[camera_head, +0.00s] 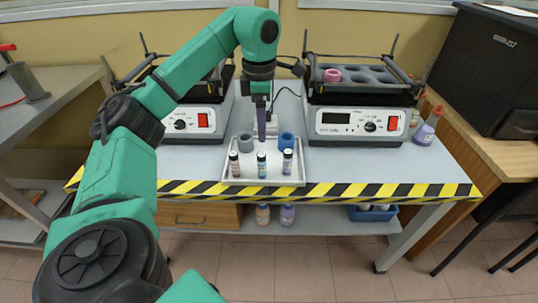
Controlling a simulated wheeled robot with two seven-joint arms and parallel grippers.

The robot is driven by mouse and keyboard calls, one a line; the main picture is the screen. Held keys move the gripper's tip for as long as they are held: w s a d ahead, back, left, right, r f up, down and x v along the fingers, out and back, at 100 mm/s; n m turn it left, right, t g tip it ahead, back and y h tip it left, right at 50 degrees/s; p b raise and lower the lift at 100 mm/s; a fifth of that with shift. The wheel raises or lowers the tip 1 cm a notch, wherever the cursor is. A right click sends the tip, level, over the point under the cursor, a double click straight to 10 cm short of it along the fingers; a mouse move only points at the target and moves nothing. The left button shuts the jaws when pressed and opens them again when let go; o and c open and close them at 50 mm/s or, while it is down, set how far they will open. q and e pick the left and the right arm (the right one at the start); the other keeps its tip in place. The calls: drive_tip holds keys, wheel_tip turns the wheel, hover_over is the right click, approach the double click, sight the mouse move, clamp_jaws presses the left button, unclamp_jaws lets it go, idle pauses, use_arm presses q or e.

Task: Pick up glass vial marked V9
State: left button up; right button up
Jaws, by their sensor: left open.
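Three small glass vials stand upright in a row at the front of a white tray (272,185): a left vial with a reddish-brown cap (234,164), a middle vial with a dark cap (261,165) and a right vial with a bluish-purple cap (288,163). Their labels are too small to read, so I cannot tell which is V9. My left gripper (261,136) points straight down over the tray, just behind and above the middle vial in the picture. It is open, seen edge-on, and holds no vial. My right gripper is not in view.
A grey ring-shaped holder (245,143) and a blue one (286,141) stand at the tray's back. Two shaker devices stand behind, left (182,124) and right (357,124). The table (400,165) is clear right of the tray.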

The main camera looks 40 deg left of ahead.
use_arm(q)
hover_over(261, 154)
drive_tip(key=f, duration=0.2)
drive_tip(key=s+f, duration=0.1)
drive_tip(key=f, duration=0.1)
drive_tip(key=shift+f, duration=0.25)
drive_tip(key=f, duration=0.6)
drive_tip(key=shift+w+f, duration=0.3)
drive_tip(key=shift+w, duration=0.1)
drive_tip(key=shift+f, duration=0.2)
drive_tip(key=shift+w, duration=0.1)
drive_tip(key=shift+c, duration=1)
clamp_jaws()
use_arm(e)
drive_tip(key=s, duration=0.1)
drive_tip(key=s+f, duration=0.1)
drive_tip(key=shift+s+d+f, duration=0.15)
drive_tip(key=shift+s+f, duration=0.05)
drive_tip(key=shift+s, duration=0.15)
